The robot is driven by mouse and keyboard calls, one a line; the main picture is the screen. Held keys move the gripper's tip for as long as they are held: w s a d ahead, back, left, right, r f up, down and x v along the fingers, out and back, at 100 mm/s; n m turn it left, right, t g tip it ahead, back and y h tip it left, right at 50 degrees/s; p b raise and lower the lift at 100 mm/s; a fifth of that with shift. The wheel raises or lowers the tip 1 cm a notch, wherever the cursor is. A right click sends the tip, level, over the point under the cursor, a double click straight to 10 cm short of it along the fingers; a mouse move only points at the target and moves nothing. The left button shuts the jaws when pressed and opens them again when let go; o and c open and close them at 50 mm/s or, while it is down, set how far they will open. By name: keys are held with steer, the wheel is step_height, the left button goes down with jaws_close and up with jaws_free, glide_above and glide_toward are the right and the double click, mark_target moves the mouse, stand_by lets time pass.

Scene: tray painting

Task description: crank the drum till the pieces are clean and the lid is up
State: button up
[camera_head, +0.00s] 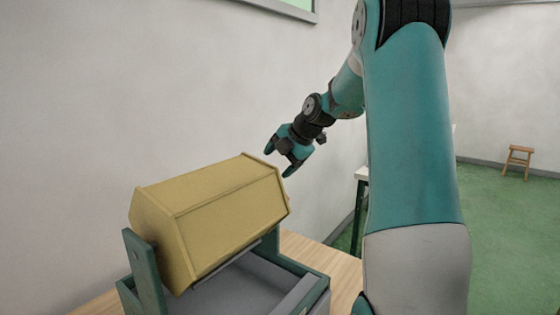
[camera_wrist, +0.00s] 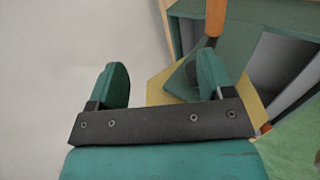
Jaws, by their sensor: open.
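The drum (camera_head: 212,215) is a tan, many-sided box lying across a dark teal stand (camera_head: 145,275). In the head view its visible faces are closed, and I cannot tell which one is the lid. No pieces show. My gripper (camera_head: 278,162) is open and empty, beyond the drum's far right end and a little above it. In the wrist view an orange handle (camera_wrist: 215,20), seemingly the crank's, stands beyond the right finger of my gripper (camera_wrist: 164,76), not between the fingers. Part of the yellowish drum (camera_wrist: 158,88) shows behind that finger.
A grey tray (camera_head: 235,295) sits in the stand under the drum, on a wooden table (camera_head: 345,275). A plain wall is close behind my gripper. A small wooden stool (camera_head: 517,160) stands far right on the green floor.

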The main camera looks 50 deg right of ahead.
steer(key=p+v, duration=0.2)
steer(key=v, duration=0.6)
stand_by(0.7)
